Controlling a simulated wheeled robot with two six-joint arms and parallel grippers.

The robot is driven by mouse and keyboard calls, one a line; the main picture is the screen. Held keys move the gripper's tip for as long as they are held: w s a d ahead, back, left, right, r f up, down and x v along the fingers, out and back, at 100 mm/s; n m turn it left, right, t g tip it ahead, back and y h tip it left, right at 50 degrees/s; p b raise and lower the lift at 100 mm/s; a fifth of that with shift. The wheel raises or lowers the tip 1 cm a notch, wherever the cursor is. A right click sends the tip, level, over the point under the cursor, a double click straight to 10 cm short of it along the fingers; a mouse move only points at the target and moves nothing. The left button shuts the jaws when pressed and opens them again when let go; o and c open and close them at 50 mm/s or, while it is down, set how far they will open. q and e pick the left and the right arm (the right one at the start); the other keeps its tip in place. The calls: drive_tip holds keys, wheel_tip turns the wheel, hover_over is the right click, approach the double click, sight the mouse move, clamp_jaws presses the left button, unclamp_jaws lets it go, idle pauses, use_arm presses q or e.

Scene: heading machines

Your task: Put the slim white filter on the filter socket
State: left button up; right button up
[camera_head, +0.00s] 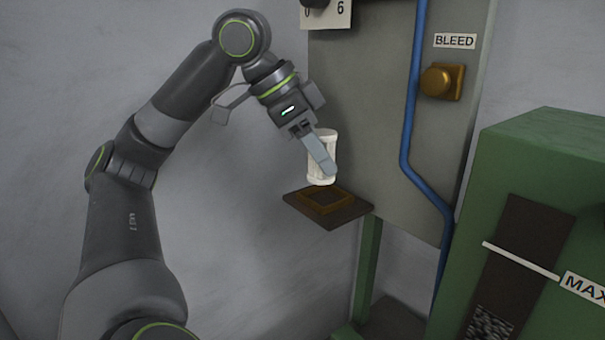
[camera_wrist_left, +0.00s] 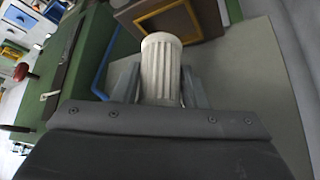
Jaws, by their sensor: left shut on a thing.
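The slim white filter (camera_head: 314,172) is a ribbed white cylinder, held nearly upright. My left gripper (camera_head: 322,160) is shut on it, with one grey finger across its front. The filter (camera_wrist_left: 161,68) also shows between the two fingers in the left wrist view. The filter socket (camera_head: 328,198) is a square brown frame on a dark plate jutting from the grey panel. The filter's lower end is close above the socket in the head view; whether they touch is hard to tell. The socket's frame (camera_wrist_left: 172,19) also shows beyond the filter in the wrist view. My right gripper is not in view.
A grey panel (camera_head: 385,170) stands behind, with a blue pipe (camera_head: 408,110) and a brass knob (camera_head: 440,81) under a BLEED label. A green machine (camera_head: 545,150) with a dark slot stands at right. Open space lies left of the socket.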

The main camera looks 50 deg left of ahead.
use_arm(q)
drive_tip(key=f, duration=0.1)
drive_tip(key=w, duration=0.1)
drive_tip(key=f, duration=0.1)
drive_tip(key=shift+w+a+f, duration=0.2)
drive_tip(key=shift+a+f, duration=0.1)
drive_tip(key=shift+f, duration=0.05)
drive_tip(key=shift+w+f+b, duration=0.2)
drive_tip(key=shift+f+b, duration=0.5)
drive_tip(key=shift+b, duration=0.05)
drive_tip(key=shift+d+f, duration=0.2)
drive_tip(key=shift+s+r, duration=0.1)
drive_tip(key=o, duration=1)
drive_tip(key=shift+c, duration=0.2)
drive_tip(key=shift+s+a+r, duration=0.1)
drive_tip(key=shift+a+r, duration=0.05)
drive_tip(key=shift+r, duration=0.15)
drive_tip(key=v, duration=1.1)
drive_tip(key=shift+r+p, duration=0.2)
drive_tip(key=shift+p, duration=0.2)
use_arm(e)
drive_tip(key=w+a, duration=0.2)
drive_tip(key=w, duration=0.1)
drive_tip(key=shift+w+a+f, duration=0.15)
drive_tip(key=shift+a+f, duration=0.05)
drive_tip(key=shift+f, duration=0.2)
use_arm(q)
drive_tip(key=shift+s, duration=0.15)
drive_tip(key=shift+f, duration=0.1)
